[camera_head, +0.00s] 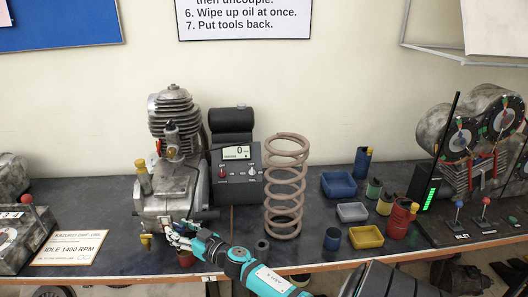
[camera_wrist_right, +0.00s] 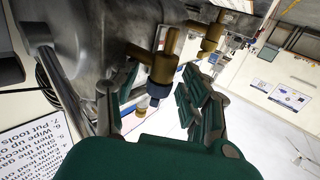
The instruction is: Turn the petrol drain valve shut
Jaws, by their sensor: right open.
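The engine (camera_head: 172,190) stands on the dark bench at left of centre. In the right wrist view a brass valve-like fitting (camera_wrist_right: 152,65) comes out of the grey engine body, with an upright stub and a dark lower end. It looks like the petrol drain valve, but its handle position is unclear. My right gripper (camera_head: 172,230) is at the engine's lower front. In the wrist view my right gripper (camera_wrist_right: 152,98) is open, its fingers on either side of the fitting's lower end; contact cannot be told. In the head view the gripper mostly hides this fitting. My left gripper is out of view.
A second brass fitting (camera_wrist_right: 210,38) shows beyond the first. A small brass part (camera_head: 146,241) sits at the engine's lower left. A meter (camera_head: 235,175) and coil spring (camera_head: 286,185) stand right of the engine. A label card (camera_head: 70,247) lies at left.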

